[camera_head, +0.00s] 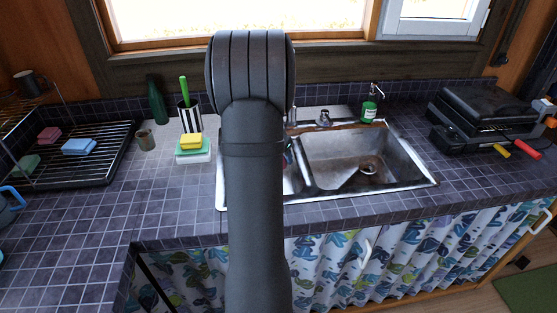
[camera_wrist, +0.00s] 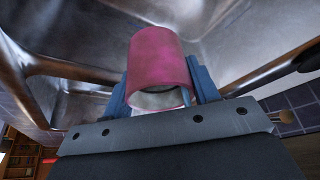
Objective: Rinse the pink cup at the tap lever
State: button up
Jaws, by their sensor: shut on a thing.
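The pink cup (camera_wrist: 160,62) is in my gripper (camera_wrist: 160,85), between two blue fingers in the wrist view. The fingers are shut on it. Its pale opening faces the camera, and metal sink walls show around and beyond it. In the head view my arm hides most of the gripper and cup; a small blue and reddish patch shows beside the arm over the left basin. A metal tap fitting (camera_head: 324,118) stands behind the sink; I cannot tell whether it is the lever. No running water can be made out.
The sink (camera_head: 400,160) has a stained right basin with a drain. A green soap bottle (camera_head: 369,107) stands behind it. A black grill (camera_head: 485,112) is at right.

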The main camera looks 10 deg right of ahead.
jog(key=shift+d, duration=0.2)
jog(key=shift+s+d, duration=0.1)
jog(key=shift+d, duration=0.3)
jog(key=shift+a, duration=0.15)
jog(key=shift+a, duration=0.45)
jog(key=shift+d, duration=0.1)
dwell(0.4)
jog(key=shift+d, duration=0.5)
jog(key=s+a, duration=0.1)
jog(key=s, duration=0.7)
dwell(0.4)
jog(key=shift+a, duration=0.1)
dwell(1.1)
